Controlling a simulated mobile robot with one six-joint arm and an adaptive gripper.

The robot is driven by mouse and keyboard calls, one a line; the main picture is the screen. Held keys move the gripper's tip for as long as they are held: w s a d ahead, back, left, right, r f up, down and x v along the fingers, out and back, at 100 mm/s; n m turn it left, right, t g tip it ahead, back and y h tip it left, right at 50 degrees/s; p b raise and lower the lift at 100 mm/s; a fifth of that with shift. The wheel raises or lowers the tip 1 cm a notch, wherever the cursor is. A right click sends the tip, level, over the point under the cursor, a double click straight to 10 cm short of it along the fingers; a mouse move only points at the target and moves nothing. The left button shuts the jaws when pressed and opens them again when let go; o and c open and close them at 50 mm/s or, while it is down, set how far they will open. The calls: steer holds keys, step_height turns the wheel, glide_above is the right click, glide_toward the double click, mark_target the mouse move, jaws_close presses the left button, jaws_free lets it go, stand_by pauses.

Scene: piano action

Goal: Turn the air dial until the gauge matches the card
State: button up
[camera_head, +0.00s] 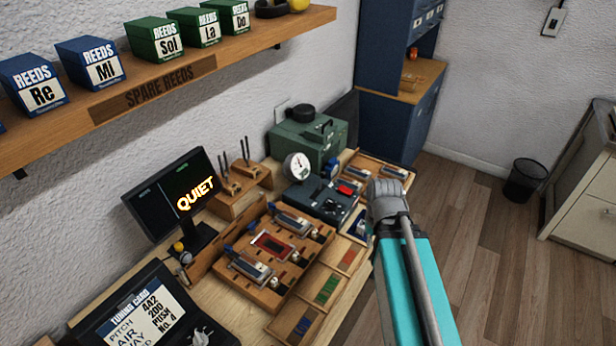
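The tuning card (152,312) stands at the lower left and reads pitch 442, air 200, a line with "push", and No. 4; its bottom is cut off. The round white gauge (297,166) stands on the bench by a green box; its needle is too small to read. A dark control box (318,200) with a red part (347,188) sits below it. I cannot make out which knob is the air dial. My turquoise arm ends in a grey part (386,199) at the bench's right edge, apart from the gauge in the picture. Its fingers cannot be made out.
A dark screen (172,199) shows "QUIET". A wooden rack (262,272) with several metal reed pieces lies in front. The green box (308,140) stands behind the gauge. A shelf (235,55) of reed boxes hangs above. The floor (480,215) at right is mostly clear.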

steer(key=shift+o, duration=1)
steer(key=shift+w+r, duration=0.1)
steer(key=shift+w, duration=0.15)
steer(key=o, duration=0.8)
steer(key=shift+m, duration=0.8)
steer(key=w, duration=0.2)
steer(key=w+a+r+p, duration=0.1)
steer(key=w, duration=0.1)
steer(key=w+a+r+p, duration=0.1)
steer(key=w, duration=0.1)
steer(key=shift+w, duration=0.15)
step_height(320, 180, up, 4)
steer(key=m+p, duration=0.4)
steer(key=m, duration=0.1)
glide_above(332, 203)
steer(key=shift+w, duration=0.1)
steer(key=shift+f, duration=0.2)
step_height(332, 203, down, 14)
steer(key=b, duration=1.3)
steer(key=shift+r+b, duration=0.25)
steer(key=shift+b, duration=0.15)
